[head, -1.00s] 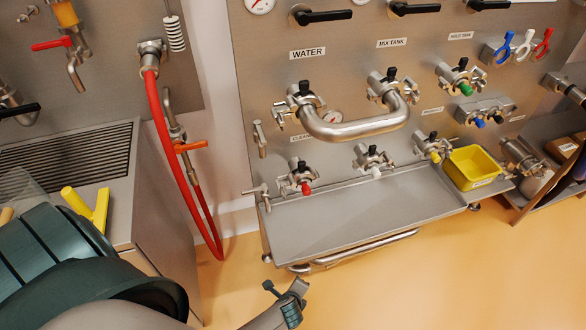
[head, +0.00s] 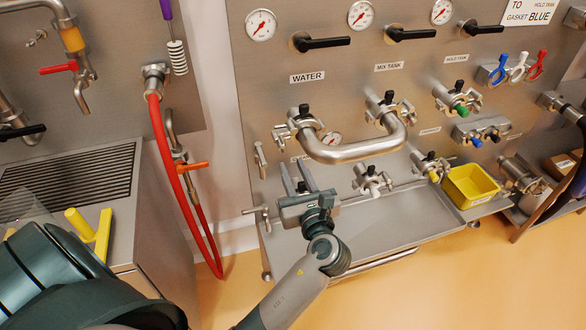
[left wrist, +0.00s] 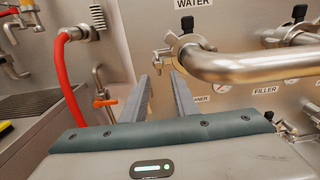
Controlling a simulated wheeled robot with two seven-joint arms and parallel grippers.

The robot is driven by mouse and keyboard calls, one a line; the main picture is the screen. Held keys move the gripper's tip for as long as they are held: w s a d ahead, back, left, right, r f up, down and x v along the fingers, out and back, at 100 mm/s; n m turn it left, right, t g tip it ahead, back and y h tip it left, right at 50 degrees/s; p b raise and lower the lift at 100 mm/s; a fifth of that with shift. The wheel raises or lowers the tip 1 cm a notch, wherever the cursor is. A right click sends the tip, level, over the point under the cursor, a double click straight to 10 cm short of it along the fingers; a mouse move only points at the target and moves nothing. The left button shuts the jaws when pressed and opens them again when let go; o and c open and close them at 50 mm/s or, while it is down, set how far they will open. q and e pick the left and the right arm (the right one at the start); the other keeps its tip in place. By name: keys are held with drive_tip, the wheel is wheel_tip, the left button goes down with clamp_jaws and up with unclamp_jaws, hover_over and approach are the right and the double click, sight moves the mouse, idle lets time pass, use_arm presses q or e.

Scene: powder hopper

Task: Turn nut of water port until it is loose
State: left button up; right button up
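The water port (head: 300,122) is under the WATER label (head: 307,77), with a clamp and a black nut (head: 304,110) on top. A bent steel pipe (head: 350,153) joins it to the mix tank port (head: 388,106). In the left wrist view the nut (left wrist: 187,24) stands above the pipe end, ahead of the fingers. My left gripper (head: 296,180) is open and empty, below the water port and apart from it. It hides the lower port with the red part. My right gripper is not in view.
A steel tray shelf (head: 370,225) runs below the ports, with a yellow bin (head: 470,184) at its right. A red hose (head: 170,165) hangs at the left. Black valve handles (head: 322,43) and gauges are above. More clamped ports (head: 372,180) sit to the right.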

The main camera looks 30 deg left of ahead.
sight(283, 147)
use_arm(q)
drive_tip(key=shift+r, duration=0.3)
drive_tip(key=shift+a, duration=0.15)
drive_tip(key=b+x, duration=0.1)
drive_tip(key=x, duration=0.1)
drive_tip(key=b+x, duration=0.1)
drive_tip(key=x, duration=0.2)
drive_tip(key=shift+w+a+f+b, duration=0.15)
drive_tip(key=shift+a+f+b, duration=0.05)
drive_tip(key=shift+b, duration=0.15)
drive_tip(key=shift+w+a+r+p, duration=0.3)
drive_tip(key=shift+w+a+p, duration=0.35)
drive_tip(key=shift+p, duration=0.3)
drive_tip(key=shift+w+a, duration=0.3)
drive_tip(key=shift+a, duration=0.2)
